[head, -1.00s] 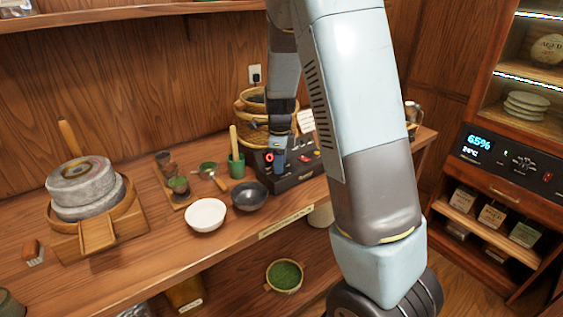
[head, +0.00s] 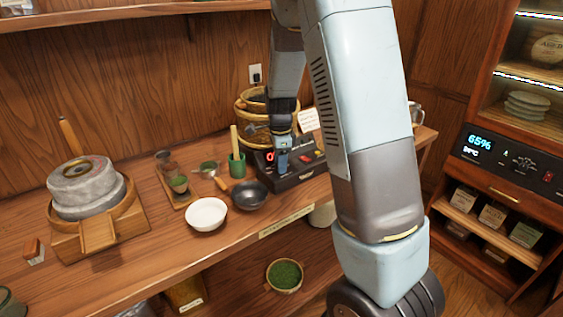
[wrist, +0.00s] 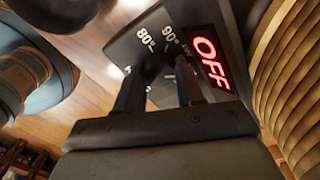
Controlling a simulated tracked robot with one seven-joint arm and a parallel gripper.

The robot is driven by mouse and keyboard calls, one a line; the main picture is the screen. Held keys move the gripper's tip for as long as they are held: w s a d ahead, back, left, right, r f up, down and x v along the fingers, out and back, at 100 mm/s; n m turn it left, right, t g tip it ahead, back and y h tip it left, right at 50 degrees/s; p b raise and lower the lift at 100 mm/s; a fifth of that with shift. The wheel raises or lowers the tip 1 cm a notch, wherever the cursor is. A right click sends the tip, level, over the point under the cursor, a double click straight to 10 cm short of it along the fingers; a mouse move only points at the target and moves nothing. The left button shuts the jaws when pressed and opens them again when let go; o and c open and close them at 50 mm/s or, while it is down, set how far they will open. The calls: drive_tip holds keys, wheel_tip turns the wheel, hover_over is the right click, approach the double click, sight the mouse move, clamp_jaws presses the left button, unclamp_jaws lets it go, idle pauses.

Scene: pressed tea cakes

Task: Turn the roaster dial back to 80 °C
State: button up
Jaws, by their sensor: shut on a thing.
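The roaster (head: 305,177) is a dark box on the wooden counter, with a red display and small buttons on its sloped front. In the wrist view its red display (wrist: 209,62) reads OFF. The markings 80° and 90° show on the dark panel (wrist: 142,47) beside the dial. My gripper (head: 283,168) points down onto the panel. In the wrist view its two dark fingers (wrist: 158,88) are shut on the dark dial (wrist: 157,66), which they partly hide. I cannot tell which mark the dial points to.
Stacked bamboo baskets (head: 250,130) stand close behind the roaster. A green cup (head: 237,168), a dark bowl (head: 250,195) and a white bowl (head: 206,214) stand to its left. A small white card (head: 308,119) is behind it.

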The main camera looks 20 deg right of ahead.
drive_tip(key=n, duration=0.5)
drive_tip(key=shift+w+d+r+n, duration=0.1)
drive_tip(key=shift+w+r+n, duration=0.05)
drive_tip(key=shift+w+n, duration=0.15)
drive_tip(key=n, duration=1.2)
drive_tip(key=shift+n, duration=0.3)
drive_tip(key=n, duration=0.3)
drive_tip(key=shift+s+n, duration=0.1)
drive_tip(key=shift+n, duration=0.3)
drive_tip(key=shift+s+n, duration=0.15)
drive_tip(key=shift+n, duration=0.25)
drive_tip(key=o, duration=1)
drive_tip(key=shift+o, duration=0.2)
